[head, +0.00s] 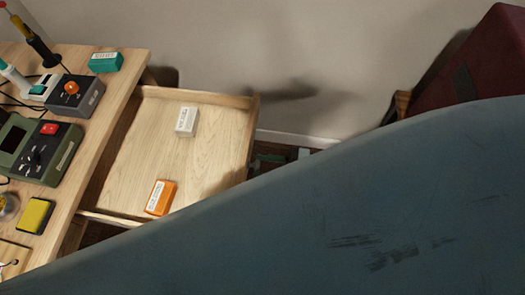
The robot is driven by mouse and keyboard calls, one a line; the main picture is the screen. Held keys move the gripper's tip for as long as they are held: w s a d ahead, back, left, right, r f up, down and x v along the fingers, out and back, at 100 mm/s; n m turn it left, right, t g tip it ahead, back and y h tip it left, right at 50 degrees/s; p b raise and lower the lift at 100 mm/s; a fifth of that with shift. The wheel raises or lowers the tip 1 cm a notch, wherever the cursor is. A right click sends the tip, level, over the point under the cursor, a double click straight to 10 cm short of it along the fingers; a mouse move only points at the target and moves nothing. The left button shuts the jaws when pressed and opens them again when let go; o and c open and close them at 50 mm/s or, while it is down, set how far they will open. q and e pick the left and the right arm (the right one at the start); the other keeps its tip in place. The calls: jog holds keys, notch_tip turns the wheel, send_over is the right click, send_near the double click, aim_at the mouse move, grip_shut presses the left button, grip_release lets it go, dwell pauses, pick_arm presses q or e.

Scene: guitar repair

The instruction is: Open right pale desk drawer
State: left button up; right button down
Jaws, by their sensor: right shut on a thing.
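The pale wooden desk drawer (217,150) stands pulled out from the right side of the desk (112,117), and its inside is open to view. A white box (187,121) and an orange box (160,198) lie in it. A small dark part of my right gripper (270,158) shows just beyond the drawer's front panel. It is shut on the drawer's handle, though the handle and the fingertips are mostly hidden. My left gripper is not in view.
On the desk are a green meter (38,147), a grey soldering station (74,95), a teal box (106,62) and a yellow sponge (34,215). A dark red case (485,65) stands at the upper right by the wall. The lower right is blocked from view.

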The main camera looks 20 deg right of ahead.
dwell(0.3)
jog(key=c, duration=1.1)
grip_release()
jog(key=shift+o, duration=0.2)
jog(key=shift+s+d, duration=0.1)
jog(key=shift+d, duration=0.05)
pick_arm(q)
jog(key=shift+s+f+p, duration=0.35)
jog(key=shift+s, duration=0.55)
pick_arm(e)
jog(key=v, duration=1.3)
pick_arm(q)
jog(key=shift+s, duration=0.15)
pick_arm(e)
jog(key=shift+s, duration=0.1)
